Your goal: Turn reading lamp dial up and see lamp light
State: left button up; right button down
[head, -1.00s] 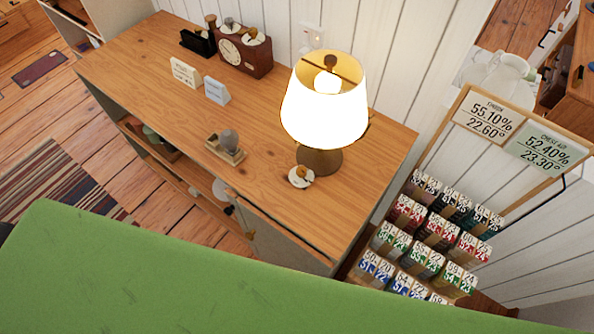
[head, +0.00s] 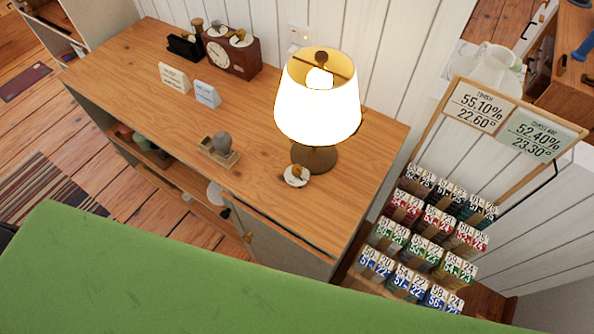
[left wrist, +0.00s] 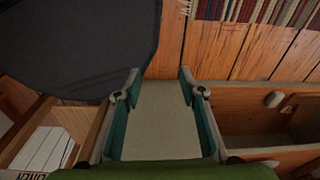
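The reading lamp (head: 317,108) stands on the wooden cabinet top (head: 260,140) in the head view. Its white shade glows brightly and the bulb inside is lit. A small round white dial with a brass knob (head: 296,175) sits on the cabinet top just in front of the lamp's dark base. The dial's marks are too small to read. My left gripper (left wrist: 160,84) shows only in the left wrist view. Its two fingers are apart with nothing held, and a pale panel lies behind the gap. It is not seen near the dial. My right gripper is in neither view.
A brown clock box (head: 231,50), two small cards and a grey-knobbed wooden piece (head: 220,148) share the cabinet top. A stepped rack of numbered tags (head: 425,235) stands right of the cabinet. The cabinet top left of the dial is largely clear.

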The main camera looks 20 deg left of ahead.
aim_at(296, 170)
jog(key=k+j+z, duration=0.1)
jog(key=z, duration=0.25)
jog(key=k+j+z, duration=0.2)
jog(key=z, duration=0.15)
jog(key=k+j+z, duration=0.15)
jog(key=z, duration=0.2)
